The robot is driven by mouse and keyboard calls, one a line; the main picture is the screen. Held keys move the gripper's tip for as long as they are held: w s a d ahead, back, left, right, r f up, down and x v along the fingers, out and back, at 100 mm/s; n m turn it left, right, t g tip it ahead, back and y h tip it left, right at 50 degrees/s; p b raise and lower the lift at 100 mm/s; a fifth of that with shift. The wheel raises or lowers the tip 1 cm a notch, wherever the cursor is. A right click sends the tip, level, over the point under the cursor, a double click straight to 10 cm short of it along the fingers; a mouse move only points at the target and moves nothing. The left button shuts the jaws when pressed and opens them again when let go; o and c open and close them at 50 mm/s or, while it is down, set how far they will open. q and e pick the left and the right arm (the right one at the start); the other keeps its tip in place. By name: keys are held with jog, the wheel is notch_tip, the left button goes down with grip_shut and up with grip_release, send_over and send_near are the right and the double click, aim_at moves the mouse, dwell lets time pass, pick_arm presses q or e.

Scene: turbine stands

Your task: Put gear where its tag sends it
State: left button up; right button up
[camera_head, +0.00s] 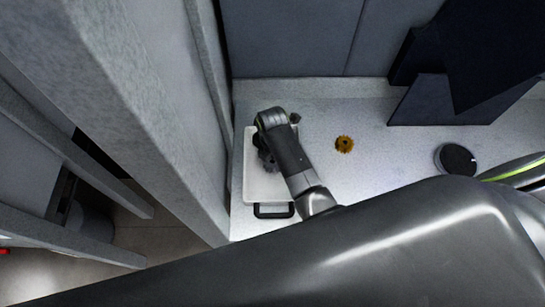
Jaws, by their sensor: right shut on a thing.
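My right gripper (262,148) points down over the left part of the white tray (254,196), at the left end of the light worktop. It is shut on a dark toothed piece that looks like a gear (268,162), partly hidden by my wrist. I cannot tell whether the piece touches the tray. A yellow-brown gear (344,144) lies flat on the worktop to the right of the tray. No tag can be read in this view. My left gripper is not in view.
A small dark part (294,118) sits by the tray's upper right corner. A black round disc (455,160) lies at the right. Dark angled panels (440,100) stand at the back right. A grey wall post (150,110) bounds the left. The worktop around the yellow-brown gear is clear.

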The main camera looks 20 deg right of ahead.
aim_at(273, 162)
jog(key=shift+f, duration=0.3)
jog(key=o, duration=1.6)
jog(key=shift+o, duration=0.8)
jog(key=shift+r, duration=0.1)
jog(key=shift+r+p, duration=0.8)
jog(key=shift+r, duration=2.65)
